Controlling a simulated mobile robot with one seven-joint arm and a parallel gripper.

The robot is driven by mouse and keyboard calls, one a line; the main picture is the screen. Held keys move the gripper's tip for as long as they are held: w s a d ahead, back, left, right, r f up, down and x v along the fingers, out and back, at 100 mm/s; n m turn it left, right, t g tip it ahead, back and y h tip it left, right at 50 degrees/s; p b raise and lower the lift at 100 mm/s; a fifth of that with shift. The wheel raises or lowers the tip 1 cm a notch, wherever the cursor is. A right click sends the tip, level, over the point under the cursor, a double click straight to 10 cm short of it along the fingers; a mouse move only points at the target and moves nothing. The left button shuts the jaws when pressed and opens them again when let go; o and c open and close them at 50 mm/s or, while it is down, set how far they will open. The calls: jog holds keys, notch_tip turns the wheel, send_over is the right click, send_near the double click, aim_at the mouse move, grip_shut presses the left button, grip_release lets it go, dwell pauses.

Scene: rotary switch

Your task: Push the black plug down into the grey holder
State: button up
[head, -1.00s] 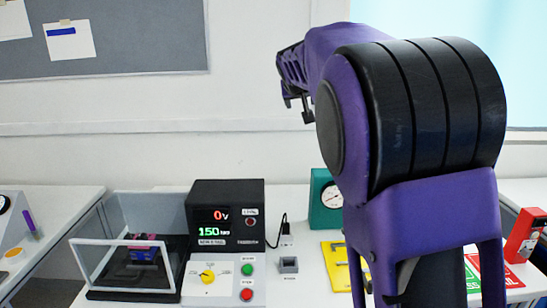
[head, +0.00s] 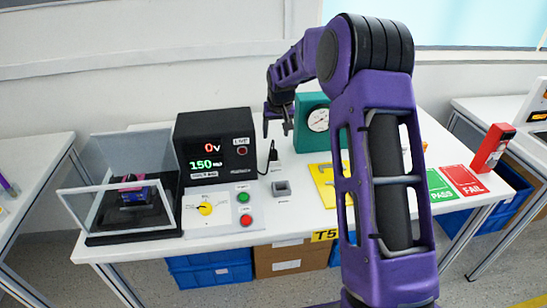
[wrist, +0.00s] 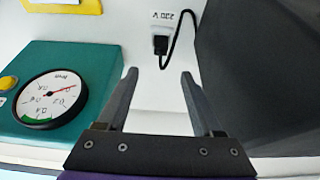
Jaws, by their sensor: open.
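The black plug (head: 273,155) with its black cord stands at the back of the bench, right of the black tester. In the wrist view the plug (wrist: 160,45) shows at a white block marked 220 V, with the cord curling away from it. My gripper (head: 277,132) is open and empty, above and behind the holder. In the wrist view its fingers (wrist: 160,74) are spread, with the plug seen beyond the gap between them.
The black tester (head: 214,150) shows 0 V and 150. A control panel with a yellow knob (head: 205,208) and a clear-lidded box (head: 120,200) stand left. A teal gauge (head: 318,119) stands right of my gripper; a yellow plate (head: 325,185) lies in front of it.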

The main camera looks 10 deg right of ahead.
aim_at(274, 149)
jog(key=x, duration=1.1)
jog(key=shift+a, duration=0.1)
jog(key=shift+r, duration=0.1)
grip_shut()
